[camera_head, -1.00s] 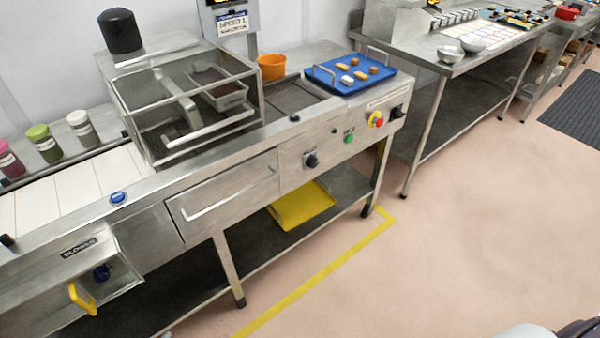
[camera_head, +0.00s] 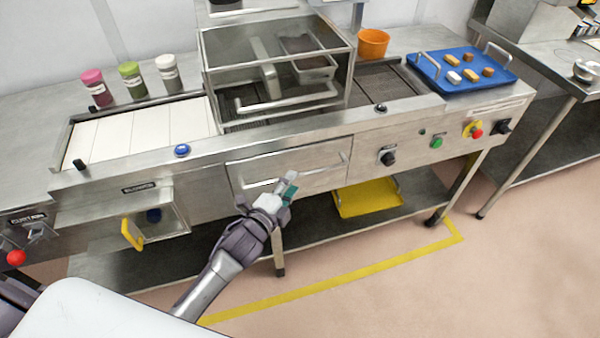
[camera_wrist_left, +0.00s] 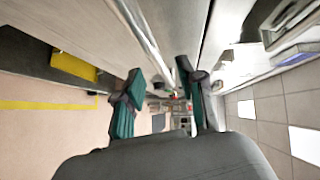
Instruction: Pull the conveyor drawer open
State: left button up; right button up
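The conveyor drawer (camera_head: 325,178) is a flat steel front below the mesh-floored clear cover, and it sits flush in the machine. Its long bar handle (camera_head: 262,183) runs across the front and is partly hidden by my left gripper. My left gripper (camera_head: 289,188) is in front of the handle, with teal finger pads. In the left wrist view the two fingers of my left gripper (camera_wrist_left: 160,84) stand apart, and the handle bar (camera_wrist_left: 140,32) runs down toward the gap between them. I cannot tell whether they touch it. My right gripper is out of view.
A yellow tray (camera_head: 368,200) lies on the lower shelf. A yellow-handled blower box (camera_head: 160,215) juts out at left. Knobs and buttons (camera_head: 437,142) line the right front. A blue tray (camera_head: 440,82) is on top. Floor in front is clear.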

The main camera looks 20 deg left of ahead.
pick_arm(q)
jog(key=x, duration=0.5)
jog(key=shift+s, duration=0.1)
grip_shut()
